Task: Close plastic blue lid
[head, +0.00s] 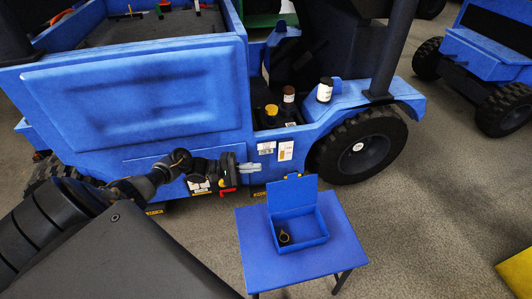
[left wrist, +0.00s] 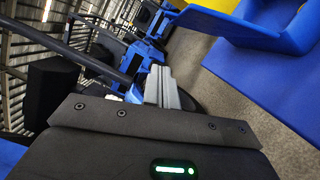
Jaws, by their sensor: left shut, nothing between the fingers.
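The blue plastic lid (head: 292,193) stands open, roughly upright, at the back edge of a small blue box (head: 312,238). The box sits on a blue table (head: 258,262) and holds a small black and yellow item (head: 285,238). My left gripper (head: 256,167) is shut and empty, to the left of the lid and apart from it, in front of the blue vehicle. In the left wrist view, its grey fingers (left wrist: 161,88) are together, and a blue piece of the box or lid (left wrist: 225,27) shows at upper right. My right gripper is not in view.
A large blue vehicle (head: 140,95) with black wheels (head: 362,146) stands close behind the table and my left arm. Bottles (head: 325,90) stand on its step. Another blue cart (head: 490,60) is at upper right. The grey floor right of the table is clear, except a yellow object (head: 518,270).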

